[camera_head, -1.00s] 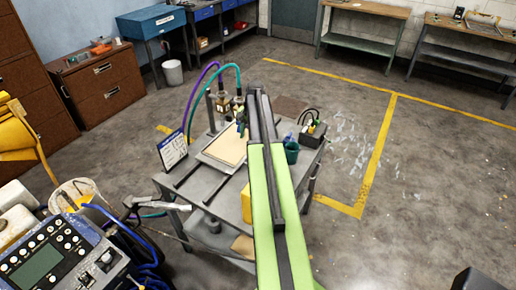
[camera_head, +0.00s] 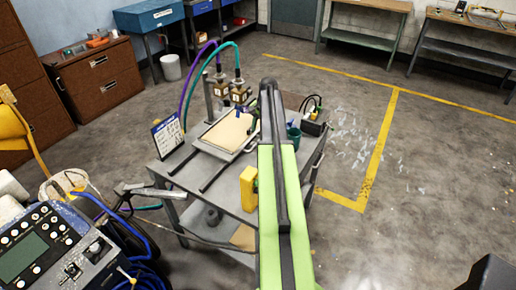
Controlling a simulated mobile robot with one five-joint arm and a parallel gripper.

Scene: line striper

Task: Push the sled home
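The sled (camera_head: 205,147) is a pale, framed flat plate bearing a tan panel (camera_head: 229,131). It sits on dark rails (camera_head: 215,177) on the grey cart top, below two dispensing heads (camera_head: 222,95) fed by a purple and a teal hose. The rails run on toward the front left of the cart, bare there. My green and black arm reaches over the right part of the cart, just right of the sled.
A yellow box (camera_head: 248,188) stands at the cart's front edge beside my arm. A sign (camera_head: 168,136) stands at the left edge. A teal cup (camera_head: 293,139) and a dark box with cables (camera_head: 313,124) are at the right. A control panel (camera_head: 40,245) fills the lower left.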

